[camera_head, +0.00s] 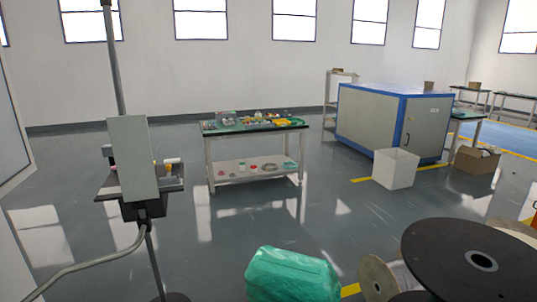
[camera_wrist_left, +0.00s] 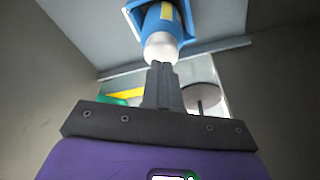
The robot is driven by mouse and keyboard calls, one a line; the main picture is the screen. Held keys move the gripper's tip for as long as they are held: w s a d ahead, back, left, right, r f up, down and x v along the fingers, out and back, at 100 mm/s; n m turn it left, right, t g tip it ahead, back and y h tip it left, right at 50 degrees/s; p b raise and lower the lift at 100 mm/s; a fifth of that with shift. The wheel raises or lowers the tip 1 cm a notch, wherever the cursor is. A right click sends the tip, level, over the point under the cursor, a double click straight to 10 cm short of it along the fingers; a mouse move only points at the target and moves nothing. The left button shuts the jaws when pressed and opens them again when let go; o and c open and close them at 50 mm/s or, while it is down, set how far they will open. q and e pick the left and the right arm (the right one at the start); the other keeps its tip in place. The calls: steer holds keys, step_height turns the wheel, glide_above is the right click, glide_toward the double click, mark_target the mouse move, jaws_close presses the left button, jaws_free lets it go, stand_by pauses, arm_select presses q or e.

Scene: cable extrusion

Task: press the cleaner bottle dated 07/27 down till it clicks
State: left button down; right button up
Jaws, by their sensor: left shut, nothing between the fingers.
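In the left wrist view, a blue bottle (camera_wrist_left: 164,25) with a yellow label and a white rounded end (camera_wrist_left: 160,47) sits in a blue holder (camera_wrist_left: 133,14) on a grey surface. No date is readable on it. My left gripper (camera_wrist_left: 162,68) is shut and empty, its fingertips right at the white end. I cannot tell whether they touch it. The head view shows neither gripper, and I cannot make out this bottle there.
In the head view, a table (camera_head: 256,127) with small items stands mid-room. A blue-grey cabinet (camera_head: 382,120) and white bin (camera_head: 396,168) are at right. A black spool (camera_head: 450,252) and green bundle (camera_head: 292,275) are in front. A post with a shelf (camera_head: 110,190) stands at left.

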arm_select(q)
steer(key=shift+s+x, duration=0.2)
steer(key=shift+x, duration=0.85)
stand_by(0.6)
steer(key=shift+a, duration=0.1)
stand_by(0.3)
steer(key=w+p+v, duration=0.1)
steer(key=p+v, duration=0.4)
steer(key=v, duration=0.2)
steer(key=shift+w+d+r, duration=0.2)
steer(key=shift+d+r, duration=0.05)
steer(key=shift+r, duration=0.25)
